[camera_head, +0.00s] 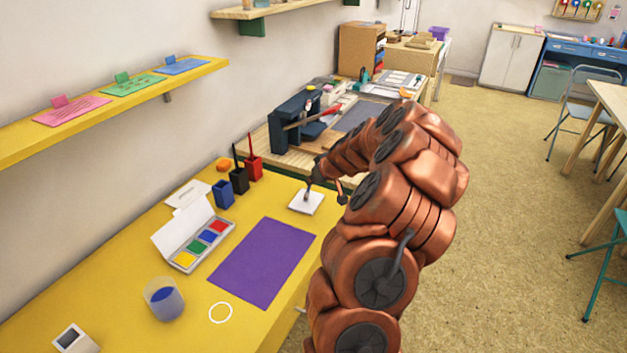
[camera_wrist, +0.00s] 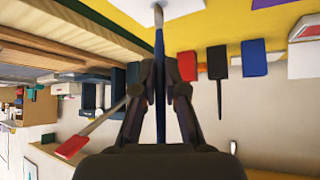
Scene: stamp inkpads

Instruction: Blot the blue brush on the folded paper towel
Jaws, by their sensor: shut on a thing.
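The folded paper towel (camera_head: 306,203) is a small white square lying flat on the yellow table, and its edge shows at the top of the wrist view (camera_wrist: 183,8). My gripper (camera_head: 314,180) is above the towel. In the wrist view my gripper (camera_wrist: 159,82) is shut around the handle of the blue brush (camera_wrist: 160,62). The brush points down, and its pale tip is over the towel's edge area; I cannot tell whether it touches. In the head view my gripper and arm hide most of the brush.
Blue (camera_head: 223,194), black (camera_head: 239,181) and red (camera_head: 254,168) cups stand left of the towel; the blue one looks empty. An open paint box (camera_head: 175,232), a purple sheet (camera_head: 262,263) and a glass of blue water (camera_head: 164,301) are nearer. A dark press (camera_head: 293,122) stands behind.

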